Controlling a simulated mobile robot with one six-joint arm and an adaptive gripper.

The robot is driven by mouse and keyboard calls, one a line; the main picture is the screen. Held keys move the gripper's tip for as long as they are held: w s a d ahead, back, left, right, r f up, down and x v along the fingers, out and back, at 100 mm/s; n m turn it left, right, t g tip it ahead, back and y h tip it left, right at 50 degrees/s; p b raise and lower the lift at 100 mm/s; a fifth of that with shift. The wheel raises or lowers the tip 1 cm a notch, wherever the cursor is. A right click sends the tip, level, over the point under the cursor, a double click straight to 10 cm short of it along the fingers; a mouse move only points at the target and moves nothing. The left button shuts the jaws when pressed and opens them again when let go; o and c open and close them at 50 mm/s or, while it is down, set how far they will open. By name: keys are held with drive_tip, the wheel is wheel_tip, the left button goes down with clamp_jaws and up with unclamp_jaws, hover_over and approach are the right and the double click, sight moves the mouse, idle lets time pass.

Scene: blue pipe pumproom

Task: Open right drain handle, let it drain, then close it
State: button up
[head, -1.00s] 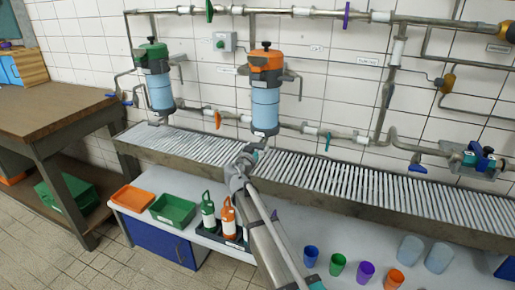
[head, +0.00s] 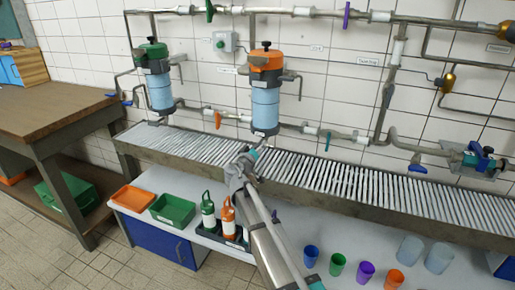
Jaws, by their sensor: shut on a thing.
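The right filter housing, with an orange cap (head: 266,60) and a pale blue bowl (head: 265,105), hangs on the tiled wall above the grated trough. My gripper (head: 257,149) is directly under this bowl, at the right drain. It is shut on the drain handle, which is small and mostly hidden by the jaws; its exact angle cannot be told. No stream of water can be made out below it. The left filter housing, with a green cap (head: 152,52) and a pale blue bowl (head: 161,92), hangs further left, clear of my arm.
The grated trough (head: 340,180) runs along the wall under both housings. On the shelf below are a green bottle (head: 208,213), an orange bottle (head: 228,217) and several cups, including a purple one (head: 365,272). A wooden table (head: 55,105) stands at left.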

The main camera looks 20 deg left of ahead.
drive_tip(key=n, duration=0.5)
drive_tip(key=shift+n, duration=0.3)
drive_tip(key=n, duration=0.5)
idle(0.4)
drive_tip(key=o, duration=0.9)
drive_tip(key=shift+s, duration=0.1)
drive_tip(key=s, duration=1.1)
drive_tip(key=shift+s+a, duration=0.2)
drive_tip(key=shift+s, duration=0.2)
